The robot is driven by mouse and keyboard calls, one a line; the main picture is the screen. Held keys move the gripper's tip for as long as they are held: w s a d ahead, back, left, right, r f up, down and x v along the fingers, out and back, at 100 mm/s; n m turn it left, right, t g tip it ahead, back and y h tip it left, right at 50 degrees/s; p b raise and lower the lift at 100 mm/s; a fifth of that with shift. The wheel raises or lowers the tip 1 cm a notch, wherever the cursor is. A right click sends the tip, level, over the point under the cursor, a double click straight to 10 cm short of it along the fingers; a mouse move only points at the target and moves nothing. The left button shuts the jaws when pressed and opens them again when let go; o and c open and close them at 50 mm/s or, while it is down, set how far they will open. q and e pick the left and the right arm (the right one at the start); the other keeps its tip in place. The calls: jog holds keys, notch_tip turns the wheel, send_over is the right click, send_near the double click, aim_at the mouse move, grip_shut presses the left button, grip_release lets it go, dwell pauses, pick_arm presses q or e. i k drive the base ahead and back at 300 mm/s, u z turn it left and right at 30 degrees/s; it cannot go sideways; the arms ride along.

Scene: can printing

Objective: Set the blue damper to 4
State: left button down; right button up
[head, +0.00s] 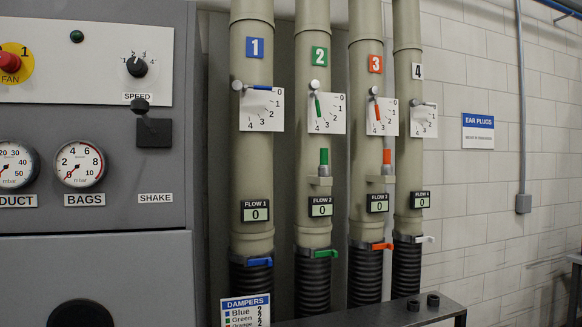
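The blue damper's lever (258,87) is on the pipe marked with a blue 1 (255,47), at the left of the pipe row in the head view. It turns on a round grey pivot (237,85) at the top left corner of a white scale plate (262,112). The scale runs from 0 at the upper right to 4 at the lower left. The blue lever points right, at about 0. Neither of my grippers is in view.
Green (318,107) and orange (377,110) levers point nearly straight down; the white lever (424,104) points right. Blue (259,262), green and orange clamp handles sit lower. A control panel (100,155) stands left, a dark bench (385,312) below, a DAMPERS sign (246,310) partly cut off.

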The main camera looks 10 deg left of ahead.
aim_at(236, 85)
jog(key=z, duration=0.15)
jog(key=k, duration=0.45)
jog(key=u, duration=0.9)
jog(key=i, duration=1.15)
jog(key=z, duration=0.9)
